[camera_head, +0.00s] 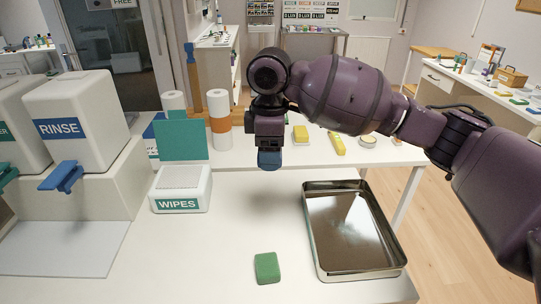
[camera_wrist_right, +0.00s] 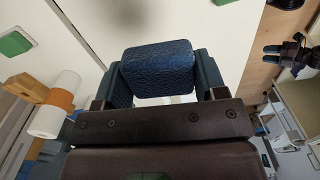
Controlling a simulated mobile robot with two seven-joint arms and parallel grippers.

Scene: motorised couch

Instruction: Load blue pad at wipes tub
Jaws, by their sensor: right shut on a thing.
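The white wipes tub (camera_head: 181,187) stands on the white table, left of centre, with its green lid (camera_head: 181,140) raised. A pale slotted top shows under the lid. My right gripper (camera_head: 269,158) hangs above the table to the right of the tub. It is shut on a blue pad (camera_head: 269,160); the pad's rough blue face (camera_wrist_right: 157,72) shows between the two fingers in the wrist view. The pad is held clear of the table and apart from the tub. My left gripper shows in neither view.
A green pad (camera_head: 267,268) lies at the table's front middle. A metal tray (camera_head: 312,250) sits to its right. A white RINSE dispenser (camera_head: 76,118) with a blue lever stands at left. The table between tub and tray is clear.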

